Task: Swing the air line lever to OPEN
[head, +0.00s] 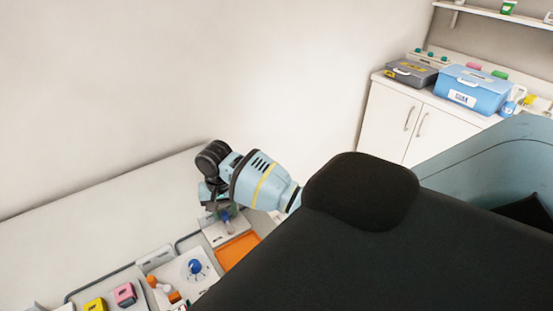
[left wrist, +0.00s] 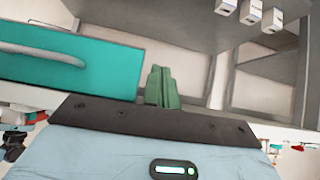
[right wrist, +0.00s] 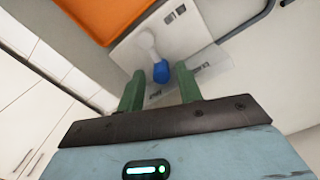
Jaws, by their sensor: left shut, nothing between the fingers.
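The air line lever (right wrist: 149,45) is a pale arm with a blue knob (right wrist: 160,72) at its end, mounted on a white plate (right wrist: 185,28). In the right wrist view my right gripper (right wrist: 160,75) is open, with its green fingers on either side of the blue knob and a small gap at each side. In the head view the lever (head: 229,228) shows just below my right gripper (head: 222,212), which partly hides it. The OPEN marking is not readable. My left gripper (left wrist: 163,88) is shut and empty in the left wrist view, away from the lever.
An orange tray (head: 238,250) lies beside the lever plate. A white plate with another blue knob (head: 195,267), orange-capped items (head: 163,288), a pink block (head: 125,294) and a yellow block (head: 95,304) stand nearer. A teal panel with a handle (left wrist: 70,60) is near my left gripper.

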